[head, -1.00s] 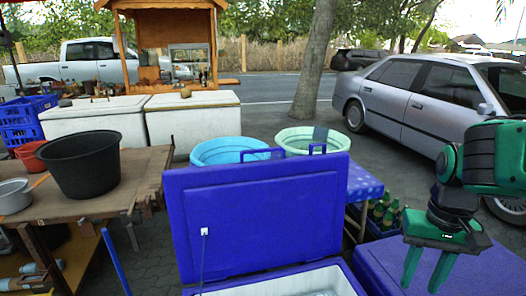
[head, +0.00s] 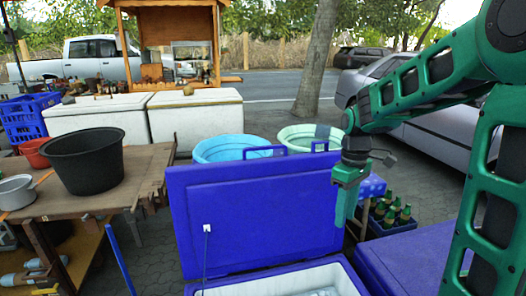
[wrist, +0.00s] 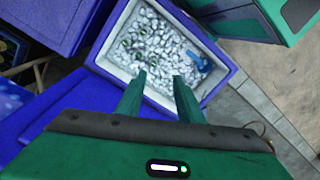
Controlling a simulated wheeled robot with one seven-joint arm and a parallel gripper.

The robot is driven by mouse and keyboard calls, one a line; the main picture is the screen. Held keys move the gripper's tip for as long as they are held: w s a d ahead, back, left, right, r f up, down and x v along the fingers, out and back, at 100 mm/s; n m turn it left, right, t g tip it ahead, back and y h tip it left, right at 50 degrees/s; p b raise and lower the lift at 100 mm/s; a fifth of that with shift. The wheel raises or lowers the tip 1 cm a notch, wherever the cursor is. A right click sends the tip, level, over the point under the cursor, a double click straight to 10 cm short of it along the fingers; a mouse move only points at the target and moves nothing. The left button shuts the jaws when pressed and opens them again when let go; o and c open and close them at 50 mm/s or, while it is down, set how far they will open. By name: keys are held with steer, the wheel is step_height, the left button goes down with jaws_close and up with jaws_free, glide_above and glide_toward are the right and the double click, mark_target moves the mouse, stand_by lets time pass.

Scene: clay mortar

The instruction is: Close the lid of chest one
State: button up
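Chest one is a blue cooler whose white-lined opening (head: 300,280) shows at the bottom of the head view. Its blue lid (head: 255,225) stands raised at the back, with two handles on its top edge. My gripper (head: 344,212) points down at the lid's right edge; I cannot tell whether it touches. In the wrist view, my gripper's two fingers (wrist: 159,78) are apart with nothing between them, over the open chest (wrist: 228,68). The chest holds ice, bottles and a blue scoop (wrist: 200,62). The raised lid (wrist: 40,118) shows at lower left there.
A second blue chest (head: 405,262), shut, stands to the right. Behind it is a crate of green bottles (head: 392,215). Blue (head: 225,149) and pale green (head: 305,136) tubs stand behind the lid. A wooden table (head: 110,190) with a black tub (head: 83,160) is at left.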

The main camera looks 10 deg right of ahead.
mark_target(271, 146)
steer(key=w+a+f+n+y, duration=0.2)
steer(key=w+a+n+y, duration=0.3)
steer(key=w, duration=0.7)
steer(key=w+a+f+n+y, duration=0.1)
steer(key=w+a+n+y, duration=0.1)
steer(key=w+a+n, duration=0.75)
steer(key=w+d+r+n+t+y, duration=0.1)
steer(key=w+d+r+y, duration=0.1)
steer(key=w, duration=0.3)
steer(key=w+d+r+n+t+y, duration=0.2)
steer(key=w+d+r, duration=0.2)
steer(key=w+d, duration=0.1)
steer(key=w+d+r+n+t+y, duration=0.1)
steer(key=w+d+r+t+y, duration=0.1)
steer(key=w+d+r+y, duration=0.1)
steer(key=shift+w+d+r+n, duration=0.15)
steer(key=shift+w+d, duration=0.2)
steer(key=shift+w, duration=0.2)
steer(key=shift+w+d+f+n, duration=0.1)
steer(key=shift+w+d, duration=0.25)
steer(key=shift+w, duration=0.2)
steer(key=shift+t, duration=0.3)
steer(key=x, duration=1)
steer(key=shift+w+a, duration=0.15)
steer(key=shift+a, duration=0.2)
steer(key=shift+c, duration=0.3)
jaws_close()
